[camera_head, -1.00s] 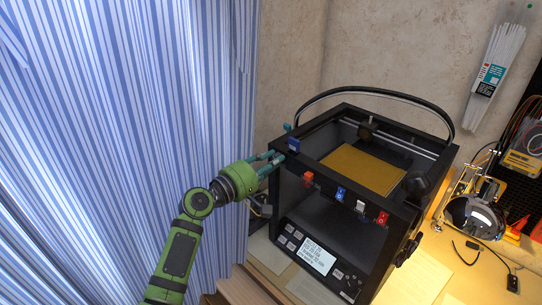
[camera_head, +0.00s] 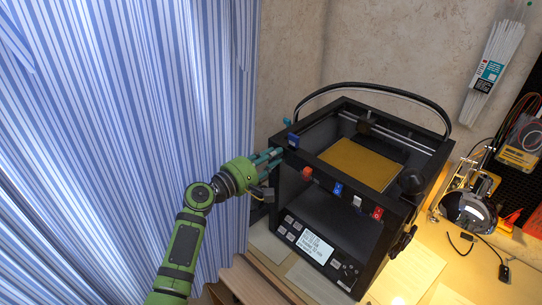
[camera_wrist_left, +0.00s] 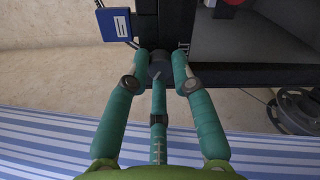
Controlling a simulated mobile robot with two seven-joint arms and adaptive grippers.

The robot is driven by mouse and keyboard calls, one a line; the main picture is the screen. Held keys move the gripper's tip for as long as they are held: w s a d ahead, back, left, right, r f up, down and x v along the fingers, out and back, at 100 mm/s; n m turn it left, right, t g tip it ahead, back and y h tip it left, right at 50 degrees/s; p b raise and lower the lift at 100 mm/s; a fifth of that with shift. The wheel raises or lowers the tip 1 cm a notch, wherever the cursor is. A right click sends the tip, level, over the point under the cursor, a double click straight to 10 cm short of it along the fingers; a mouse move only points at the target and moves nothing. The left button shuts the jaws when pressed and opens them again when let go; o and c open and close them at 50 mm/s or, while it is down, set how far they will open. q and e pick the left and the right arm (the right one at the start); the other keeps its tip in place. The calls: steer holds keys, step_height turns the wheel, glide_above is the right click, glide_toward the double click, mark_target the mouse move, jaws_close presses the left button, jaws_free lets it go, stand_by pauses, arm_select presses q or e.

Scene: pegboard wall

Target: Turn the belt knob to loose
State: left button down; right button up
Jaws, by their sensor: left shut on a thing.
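The black 3D printer (camera_head: 325,200) stands on the table, with an open top and an orange-brown plate. My left gripper (camera_head: 277,155) reaches its upper left side from the left. In the left wrist view the teal fingers of my gripper (camera_wrist_left: 161,72) are closed around a small dark round knob (camera_wrist_left: 161,63) on the printer's black frame (camera_wrist_left: 176,25). A pale line shows near the knob's face. The fingers hide the knob in the head view. Which setting it points to cannot be read. My right gripper is not in view.
A blue tag (camera_head: 293,140) sits by the printer's near left corner, and it shows beside the fingers in the left wrist view (camera_wrist_left: 115,24). Red, blue and white tags line the front edge. A striped curtain (camera_head: 120,130) hangs close behind my left arm. Tools lie at right.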

arm_select(q)
steer(key=shift+w+r, duration=0.1)
steer(key=c, duration=1)
jaws_free()
steer(key=shift+c, duration=0.2)
steer(key=shift+a, duration=0.1)
steer(key=v, duration=1.2)
